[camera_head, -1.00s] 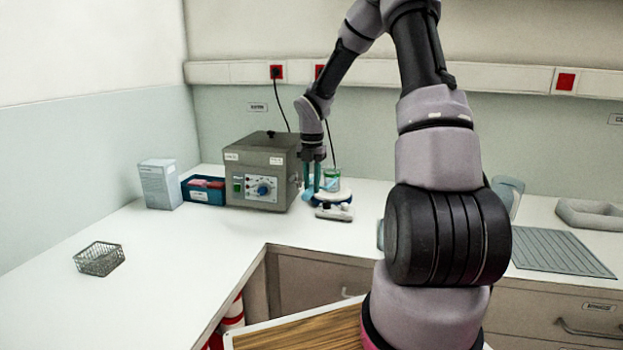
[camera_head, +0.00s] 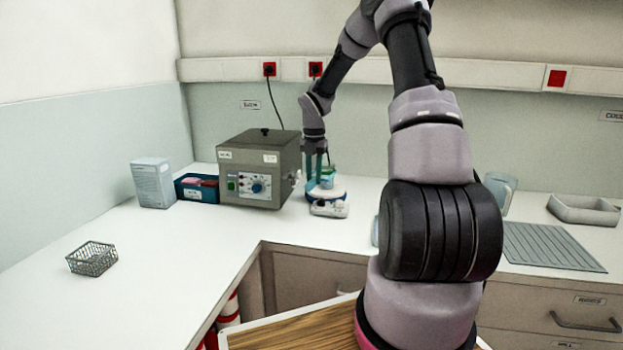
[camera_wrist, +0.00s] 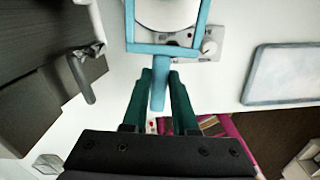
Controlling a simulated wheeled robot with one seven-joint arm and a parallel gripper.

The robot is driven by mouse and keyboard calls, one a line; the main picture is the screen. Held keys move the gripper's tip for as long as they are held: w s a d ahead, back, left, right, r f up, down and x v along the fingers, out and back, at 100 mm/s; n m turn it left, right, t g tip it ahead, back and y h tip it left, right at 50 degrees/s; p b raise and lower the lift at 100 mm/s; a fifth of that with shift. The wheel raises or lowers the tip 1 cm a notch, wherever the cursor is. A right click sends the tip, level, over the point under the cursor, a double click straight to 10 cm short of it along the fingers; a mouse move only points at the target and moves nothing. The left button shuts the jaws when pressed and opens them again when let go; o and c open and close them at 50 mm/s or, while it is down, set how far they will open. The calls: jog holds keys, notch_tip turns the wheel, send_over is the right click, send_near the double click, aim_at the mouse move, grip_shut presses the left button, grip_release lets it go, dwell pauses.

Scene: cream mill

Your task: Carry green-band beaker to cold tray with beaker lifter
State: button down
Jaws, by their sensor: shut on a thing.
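My gripper (camera_head: 316,164) is shut on the light-blue beaker lifter; its dark green fingers (camera_wrist: 160,95) clasp the handle in the wrist view. The lifter (camera_wrist: 165,49) ends in an open squared frame over the white round plate of the hotplate. In the head view the green-band beaker (camera_head: 328,175) stands at the hotplate (camera_head: 329,208), partly hidden by my gripper. The beaker is not clear in the wrist view, so I cannot tell whether the lifter is around it. A grey tray with a pale blue rim (camera_wrist: 249,78), apparently the cold tray, lies right of the hotplate.
A grey heating box (camera_head: 258,170) with a side tap stands close left of my gripper. Left of it are a blue bin (camera_head: 196,194) and a pale carton (camera_head: 153,184). A wire basket (camera_head: 92,259) sits front left. A ribbed mat (camera_head: 552,247) lies right.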

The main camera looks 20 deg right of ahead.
jog(key=shift+w+d, duration=1.25)
jog(key=shift+w, duration=0.05)
jog(key=shift+r, duration=1)
dwell(1.0)
notch_tip(320, 180, up, 7)
jog(key=shift+r, duration=0.15)
dwell(1.1)
dwell(0.6)
